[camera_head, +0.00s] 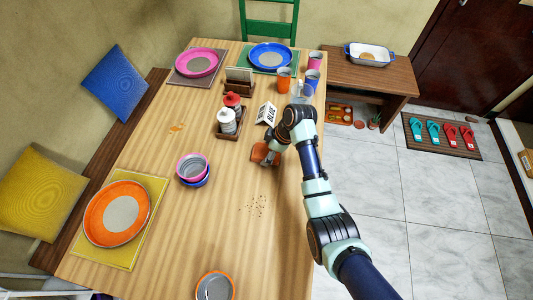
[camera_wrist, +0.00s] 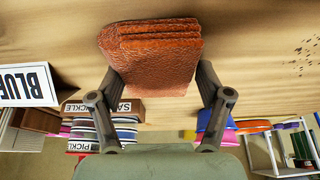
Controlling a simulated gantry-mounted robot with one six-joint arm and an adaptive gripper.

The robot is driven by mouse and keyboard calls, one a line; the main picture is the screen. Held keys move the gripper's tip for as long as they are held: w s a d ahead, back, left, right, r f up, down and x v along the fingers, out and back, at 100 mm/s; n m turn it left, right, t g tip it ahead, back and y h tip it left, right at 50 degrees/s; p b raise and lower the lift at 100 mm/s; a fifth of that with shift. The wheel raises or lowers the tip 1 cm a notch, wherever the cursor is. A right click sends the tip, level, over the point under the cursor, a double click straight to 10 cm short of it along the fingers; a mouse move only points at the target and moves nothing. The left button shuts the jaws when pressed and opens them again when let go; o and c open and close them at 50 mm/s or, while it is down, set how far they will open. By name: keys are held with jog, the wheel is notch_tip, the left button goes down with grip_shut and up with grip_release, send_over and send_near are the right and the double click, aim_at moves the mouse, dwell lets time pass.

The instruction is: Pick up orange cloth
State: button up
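The orange cloth (camera_head: 262,153) lies folded in a small block on the wooden table, near its right edge. It fills the top middle of the wrist view (camera_wrist: 155,55), where its stacked layers show. My gripper (camera_head: 271,160) is down at the cloth in the head view. In the wrist view the two fingertips (camera_wrist: 159,72) stand apart, one on each side of the cloth, close to its edges. I see no clear squeeze on the cloth. Part of the cloth is hidden by my gripper in the head view.
A white BLUE sign (camera_head: 266,113) and a condiment holder (camera_head: 229,122) stand close by. Stacked bowls (camera_head: 193,168) are to the left, and cups (camera_head: 284,80) are behind. Dark crumbs (camera_head: 257,205) lie in front; the table around them is clear.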

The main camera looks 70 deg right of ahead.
jog(key=c, duration=0.6)
notch_tip(320, 180, up, 21)
jog(key=p, duration=0.7)
jog(key=shift+f+p, duration=0.2)
jog(key=shift+p, duration=0.2)
jog(key=shift+c, duration=0.2)
